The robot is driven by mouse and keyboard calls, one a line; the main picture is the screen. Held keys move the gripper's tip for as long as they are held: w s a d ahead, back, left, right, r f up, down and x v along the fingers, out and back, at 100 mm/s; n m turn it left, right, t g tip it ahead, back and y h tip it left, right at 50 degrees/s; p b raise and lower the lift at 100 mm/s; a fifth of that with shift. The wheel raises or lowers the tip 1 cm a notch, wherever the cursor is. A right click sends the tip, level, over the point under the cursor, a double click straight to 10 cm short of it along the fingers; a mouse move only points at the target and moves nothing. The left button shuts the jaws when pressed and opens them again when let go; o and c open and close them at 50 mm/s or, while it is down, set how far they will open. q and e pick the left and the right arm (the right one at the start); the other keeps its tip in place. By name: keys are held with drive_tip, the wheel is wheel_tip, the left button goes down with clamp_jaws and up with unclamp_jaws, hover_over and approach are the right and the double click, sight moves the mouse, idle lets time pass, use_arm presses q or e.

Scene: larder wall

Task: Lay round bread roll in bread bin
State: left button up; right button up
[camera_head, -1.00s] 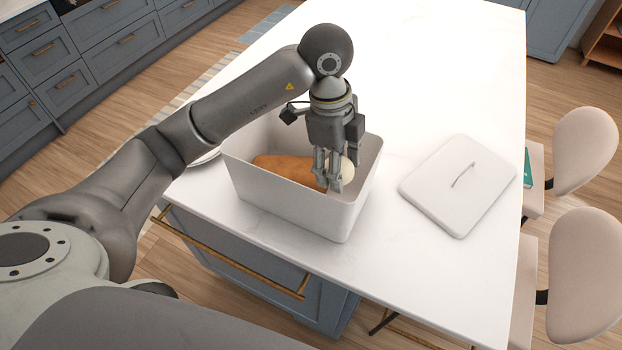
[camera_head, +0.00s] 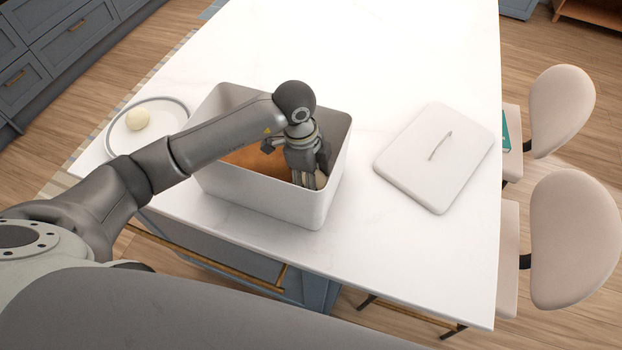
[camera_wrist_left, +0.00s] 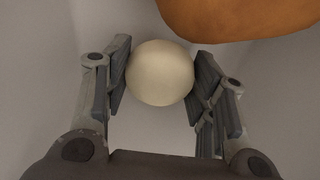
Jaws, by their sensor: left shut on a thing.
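The white rectangular bread bin (camera_head: 265,200) stands uncovered on the white counter. My left gripper (camera_head: 308,183) reaches down inside it, near its right end. In the left wrist view it is shut on a pale round bread roll (camera_wrist_left: 160,73), with a finger on either side. The head view does not clearly show this roll behind the fingers and bin wall. A brown loaf (camera_head: 255,157) lies in the bin beside it and shows in the wrist view (camera_wrist_left: 235,15). Another pale round roll (camera_head: 137,119) sits on a round plate (camera_head: 187,112) left of the bin. My right gripper is out of view.
The bin's white lid (camera_head: 440,165) with a handle lies flat on the counter to the right of the bin. The counter (camera_head: 400,60) behind the bin is clear. Two pale chairs (camera_head: 570,240) stand along the right edge.

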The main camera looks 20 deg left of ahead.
use_arm(q)
wheel_tip(320, 180, down, 2)
drive_tip(key=shift+w+f, duration=0.1)
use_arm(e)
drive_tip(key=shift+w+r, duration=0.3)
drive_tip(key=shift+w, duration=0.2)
use_arm(q)
drive_tip(key=shift+f, duration=0.15)
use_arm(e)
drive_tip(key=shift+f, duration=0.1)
use_arm(q)
drive_tip(key=o, duration=1)
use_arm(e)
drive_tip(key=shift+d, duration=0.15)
